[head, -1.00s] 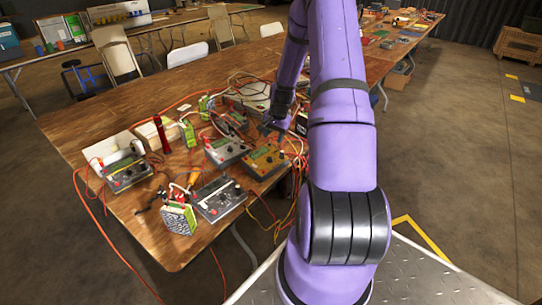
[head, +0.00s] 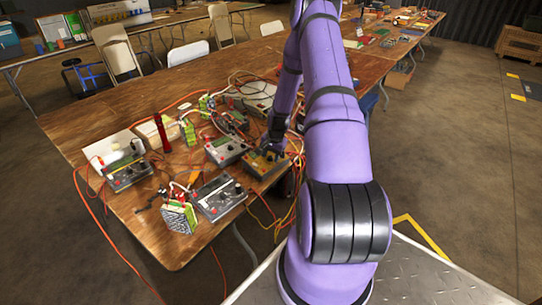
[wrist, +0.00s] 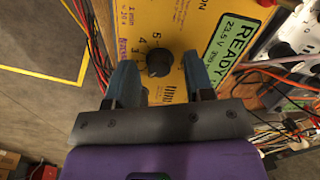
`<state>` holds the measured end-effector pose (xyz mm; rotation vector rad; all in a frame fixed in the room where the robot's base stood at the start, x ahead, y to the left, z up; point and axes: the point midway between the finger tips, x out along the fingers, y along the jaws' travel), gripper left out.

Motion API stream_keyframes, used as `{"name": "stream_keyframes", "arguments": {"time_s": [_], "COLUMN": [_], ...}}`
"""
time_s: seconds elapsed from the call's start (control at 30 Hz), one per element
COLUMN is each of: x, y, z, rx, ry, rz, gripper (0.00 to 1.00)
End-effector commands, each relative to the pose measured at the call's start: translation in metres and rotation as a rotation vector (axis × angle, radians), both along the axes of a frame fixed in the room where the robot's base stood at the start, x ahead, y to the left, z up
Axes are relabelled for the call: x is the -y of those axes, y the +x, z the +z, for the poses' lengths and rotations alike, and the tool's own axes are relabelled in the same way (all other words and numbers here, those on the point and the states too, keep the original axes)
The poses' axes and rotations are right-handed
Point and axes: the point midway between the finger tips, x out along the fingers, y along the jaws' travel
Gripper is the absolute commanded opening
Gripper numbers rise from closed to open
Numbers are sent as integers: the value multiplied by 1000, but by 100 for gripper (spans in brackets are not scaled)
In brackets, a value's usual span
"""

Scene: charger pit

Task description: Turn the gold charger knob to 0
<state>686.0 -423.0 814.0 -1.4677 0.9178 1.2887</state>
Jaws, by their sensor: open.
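The gold charger (head: 262,164) lies near the right edge of the wooden table in the head view, partly hidden by my gripper (head: 270,150). In the wrist view the yellow face of the gold charger (wrist: 185,30) fills the middle, with a green READY display (wrist: 235,42). Its dark round knob (wrist: 159,64) sits below a printed number scale; digits around 3 to 5 show. My gripper (wrist: 160,80) is open, its two blue-grey fingers on either side of the knob. I cannot tell whether they touch it.
Other chargers stand close by: a grey one (head: 226,149) left of the gold one, another (head: 218,197) in front, and one at far left (head: 127,172). A red torch-like cylinder (head: 161,133) stands upright. Loose cables run around the chargers and over the table edge.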

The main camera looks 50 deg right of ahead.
Motion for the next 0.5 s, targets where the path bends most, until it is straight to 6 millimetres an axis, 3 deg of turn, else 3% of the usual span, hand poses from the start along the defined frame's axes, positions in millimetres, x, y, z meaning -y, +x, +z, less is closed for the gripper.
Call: {"name": "stream_keyframes", "arguments": {"time_s": [0.27,0.5], "x": [0,0], "y": [0,0], "z": [-1,-1], "rx": [0,0], "ry": [0,0], "rz": [0,1], "gripper": [48,0]}}
